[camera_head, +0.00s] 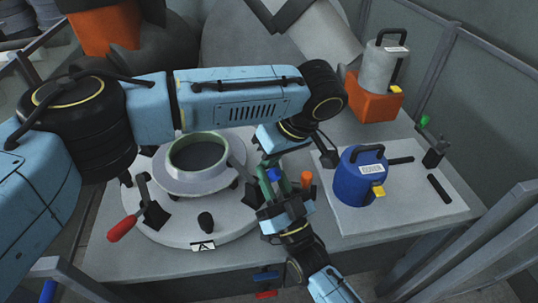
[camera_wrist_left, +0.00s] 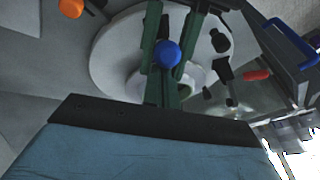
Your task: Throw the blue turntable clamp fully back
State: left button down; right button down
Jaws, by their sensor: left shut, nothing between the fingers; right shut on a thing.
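The blue turntable clamp shows as a blue knob (camera_head: 275,174) at the right edge of the round turntable (camera_head: 225,222); its lever and base are mostly hidden by my grippers. The knob also shows in the left wrist view (camera_wrist_left: 167,53), against green fingers. My left gripper (camera_head: 270,165) reaches in from above; its green fingers are shut and empty, close beside the knob. My right gripper (camera_head: 268,190) comes up from the front, shut at the clamp just below the knob. The exact grip point is hidden. A pale ring-shaped mould (camera_head: 165,160) sits on the turntable.
An orange-knobbed clamp (camera_head: 306,180) stands just right of the blue knob. A red-handled clamp (camera_head: 122,228) is at the turntable's left. A blue canister (camera_head: 350,185) stands on a white board at right; a grey canister (camera_head: 378,65) sits on an orange block (camera_head: 373,104) behind.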

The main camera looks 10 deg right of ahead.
pick_arm(q)
jog(key=shift+s+d+f, duration=0.3)
jog(key=shift+s+f, duration=0.1)
jog(key=shift+s, duration=0.2)
jog(key=shift+d, duration=0.1)
pick_arm(e)
jog(key=c, duration=1.2)
grip_release()
pick_arm(q)
jog(key=shift+w+r, duration=0.1)
jog(key=shift+w, duration=0.1)
pick_arm(e)
jog(key=shift+f, duration=0.1)
